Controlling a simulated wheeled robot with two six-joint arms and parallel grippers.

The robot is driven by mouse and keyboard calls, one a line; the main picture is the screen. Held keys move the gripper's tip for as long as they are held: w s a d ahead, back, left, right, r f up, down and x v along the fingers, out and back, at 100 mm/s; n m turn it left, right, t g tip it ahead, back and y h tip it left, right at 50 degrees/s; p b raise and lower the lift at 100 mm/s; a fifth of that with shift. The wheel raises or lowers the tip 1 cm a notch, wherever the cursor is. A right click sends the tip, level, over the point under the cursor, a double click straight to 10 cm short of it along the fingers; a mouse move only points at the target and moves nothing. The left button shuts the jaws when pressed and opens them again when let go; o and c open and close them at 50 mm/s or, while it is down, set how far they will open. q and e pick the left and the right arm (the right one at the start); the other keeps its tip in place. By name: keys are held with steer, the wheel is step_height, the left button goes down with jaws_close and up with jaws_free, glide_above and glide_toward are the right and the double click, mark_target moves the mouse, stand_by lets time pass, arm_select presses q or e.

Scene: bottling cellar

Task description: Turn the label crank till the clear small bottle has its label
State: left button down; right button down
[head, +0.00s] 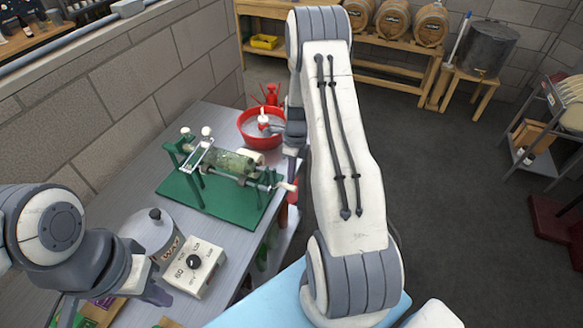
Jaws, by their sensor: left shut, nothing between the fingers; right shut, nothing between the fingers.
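The label machine stands on a green base (205,208) on the bench, with a green frame and rollers. A greenish see-through bottle (228,163) lies on its side across the rollers. I cannot tell whether a label is on it. The crank (285,185) sticks out at the machine's right end, with a pale handle and some red by it. My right gripper (291,160) is shut and empty, pointing down just above the crank, partly hidden by my arm; I cannot tell if it touches. My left gripper (158,297) is shut and empty at the lower left, away from the machine.
A red basin (248,138) stands behind the machine. In front are a grey lidded pot (150,232) and a white box with a black dial (193,267), close to my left gripper. A block wall (130,80) bounds the bench at the left. Barrels (392,18) stand far back.

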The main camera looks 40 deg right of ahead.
steer(key=w+d+r, duration=0.3)
steer(key=d+r, duration=0.2)
steer(key=r, duration=0.7)
steer(key=shift+d+r+b, duration=0.2)
steer(key=shift+r+b, duration=0.1)
steer(key=shift+b, duration=0.1)
steer(key=shift+w, duration=0.1)
